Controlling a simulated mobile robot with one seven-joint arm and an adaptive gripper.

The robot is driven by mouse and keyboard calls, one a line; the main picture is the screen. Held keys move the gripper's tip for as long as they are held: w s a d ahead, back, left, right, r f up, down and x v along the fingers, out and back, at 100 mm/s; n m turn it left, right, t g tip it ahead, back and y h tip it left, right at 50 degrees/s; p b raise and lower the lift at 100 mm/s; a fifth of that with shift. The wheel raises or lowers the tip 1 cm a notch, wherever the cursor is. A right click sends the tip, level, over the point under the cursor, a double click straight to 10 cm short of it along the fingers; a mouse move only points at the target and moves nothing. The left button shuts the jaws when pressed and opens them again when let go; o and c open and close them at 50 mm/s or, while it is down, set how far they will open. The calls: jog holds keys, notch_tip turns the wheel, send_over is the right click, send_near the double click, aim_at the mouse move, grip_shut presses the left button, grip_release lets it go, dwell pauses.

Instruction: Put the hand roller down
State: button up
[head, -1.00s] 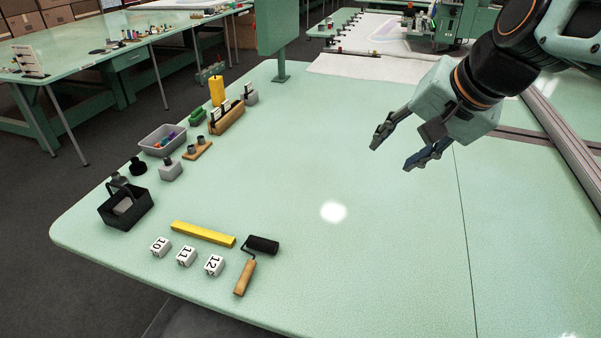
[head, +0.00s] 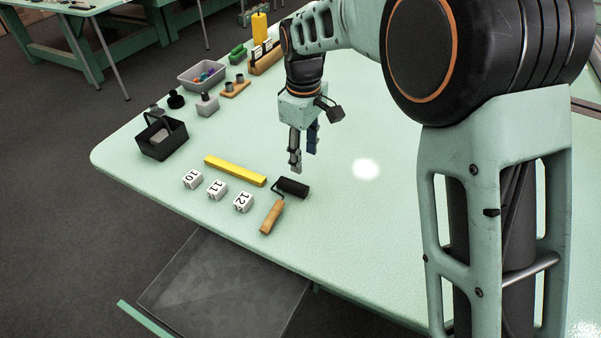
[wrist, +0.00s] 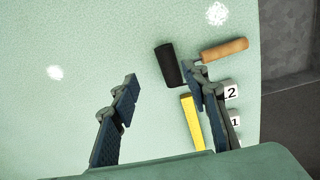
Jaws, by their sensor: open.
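The hand roller has a black cylinder (head: 292,188) and a wooden handle (head: 272,216). It lies on the green table (head: 340,220) near the front edge, to the right of the block marked 12. My gripper (head: 303,167) points down above the table, just behind the black cylinder in the head view, open and empty. In the wrist view my gripper (wrist: 165,95) has its fingers spread, with bare table between them. There the roller (wrist: 168,65) lies beyond the right finger, which hides part of its wire frame.
A yellow bar (head: 235,171) and white numbered blocks (head: 217,189) lie left of the roller. A black caddy (head: 162,138), a grey bin (head: 203,75) and small tools stand along the left side. The table right of the roller is clear.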

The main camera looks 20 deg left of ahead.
send_over(299, 185)
jog(key=shift+n, duration=0.3)
jog(key=f, duration=0.6)
jog(key=shift+d, duration=0.35)
jog(key=f, duration=0.5)
jog(key=shift+a+f, duration=0.25)
jog(key=shift+f, duration=0.15)
grip_shut()
